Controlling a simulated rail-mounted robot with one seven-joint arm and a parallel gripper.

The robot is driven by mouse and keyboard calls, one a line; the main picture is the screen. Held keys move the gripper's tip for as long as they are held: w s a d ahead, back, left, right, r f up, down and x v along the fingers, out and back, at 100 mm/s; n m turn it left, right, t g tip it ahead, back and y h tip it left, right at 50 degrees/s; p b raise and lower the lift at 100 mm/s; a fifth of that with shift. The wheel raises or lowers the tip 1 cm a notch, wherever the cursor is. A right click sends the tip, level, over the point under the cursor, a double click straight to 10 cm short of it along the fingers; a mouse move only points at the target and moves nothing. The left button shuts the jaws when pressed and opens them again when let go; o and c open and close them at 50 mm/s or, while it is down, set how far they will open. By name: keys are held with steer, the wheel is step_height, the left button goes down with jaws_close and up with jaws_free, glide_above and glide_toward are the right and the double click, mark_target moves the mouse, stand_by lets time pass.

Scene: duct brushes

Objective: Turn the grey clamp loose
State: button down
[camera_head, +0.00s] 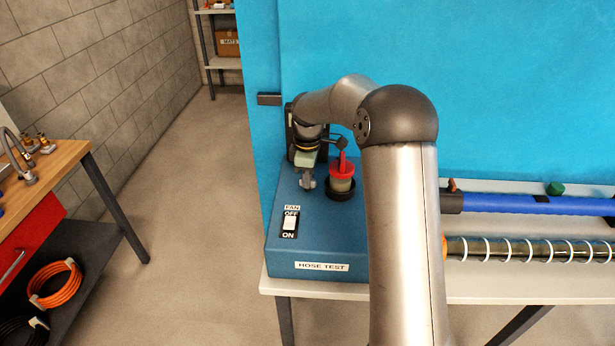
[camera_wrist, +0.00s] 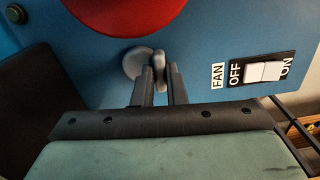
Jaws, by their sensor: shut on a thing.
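The grey clamp (camera_wrist: 134,62) shows in the wrist view as a round grey base with a short upright lever, on the blue face of the hose test box. My gripper (camera_wrist: 160,78) is shut on the clamp's lever, with one dark finger on each side of it. In the head view my gripper (camera_head: 306,177) reaches down to the top of the box, left of the red-capped port. The clamp is small there and partly hidden by the fingers.
The blue hose test box (camera_head: 330,240) carries a white fan switch (camera_head: 290,223) in front of the clamp. A blue hose (camera_head: 530,204) and a clear ribbed hose (camera_head: 530,250) lie on the bench further right.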

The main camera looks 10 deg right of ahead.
steer(key=shift+r+n, duration=0.1)
steer(key=shift+n, duration=0.4)
steer(key=c, duration=1.5)
jaws_free()
steer(key=shift+o, duration=0.2)
step_height(320, 180, up, 17)
steer(key=b, duration=0.1)
steer(key=shift+r, duration=0.15)
